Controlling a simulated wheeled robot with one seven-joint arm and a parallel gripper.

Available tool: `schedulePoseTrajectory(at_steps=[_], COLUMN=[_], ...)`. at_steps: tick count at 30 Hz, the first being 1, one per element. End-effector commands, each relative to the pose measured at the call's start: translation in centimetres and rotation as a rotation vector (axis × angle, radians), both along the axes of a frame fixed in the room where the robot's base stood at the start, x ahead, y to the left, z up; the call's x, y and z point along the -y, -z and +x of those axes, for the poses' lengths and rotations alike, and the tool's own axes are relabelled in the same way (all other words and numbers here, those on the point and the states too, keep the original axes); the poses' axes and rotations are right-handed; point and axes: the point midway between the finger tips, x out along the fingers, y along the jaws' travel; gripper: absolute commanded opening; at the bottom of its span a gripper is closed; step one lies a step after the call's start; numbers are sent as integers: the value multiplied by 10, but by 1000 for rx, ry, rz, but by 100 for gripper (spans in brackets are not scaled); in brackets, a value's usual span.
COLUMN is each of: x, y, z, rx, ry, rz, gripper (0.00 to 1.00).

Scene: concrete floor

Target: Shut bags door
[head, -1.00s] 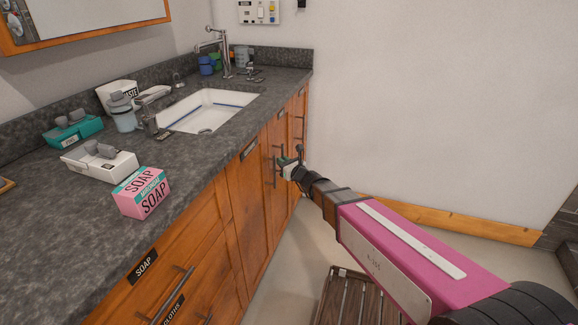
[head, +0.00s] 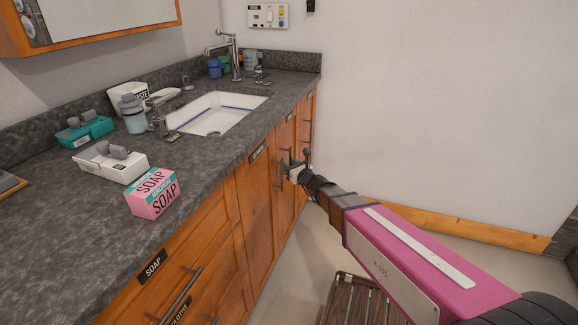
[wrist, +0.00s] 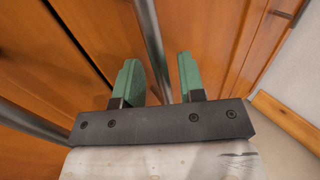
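The wooden cabinet doors (head: 259,215) are under the dark counter, and I cannot read a bags label on any of them. The doors near my gripper look shut or nearly so; a dark seam (wrist: 75,40) shows between panels in the wrist view. My gripper (head: 292,165) is at the far doors, partly hiding them. In the wrist view my gripper (wrist: 158,75) has its two green fingers apart. A vertical metal bar handle (wrist: 150,35) runs between them, and I cannot tell whether they touch it.
The counter (head: 60,215) holds a pink soap box (head: 153,193), a white sink (head: 215,112) and dispensers. More bar handles (head: 180,295) stick out from the near fronts. A slatted wooden stool (head: 355,300) stands on the floor below my arm. A white wall (head: 450,110) closes the right side.

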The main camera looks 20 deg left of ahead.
Motion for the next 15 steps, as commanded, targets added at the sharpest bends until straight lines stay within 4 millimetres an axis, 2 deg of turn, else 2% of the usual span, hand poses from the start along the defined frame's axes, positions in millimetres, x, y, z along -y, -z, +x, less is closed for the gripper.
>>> schedulePoseTrajectory(at_steps=[8, 15], x=[29, 67], y=[-1, -1], z=[-21, -47], rx=[0, -1], ry=[1, 0], rz=[0, -1], gripper=[37, 37])
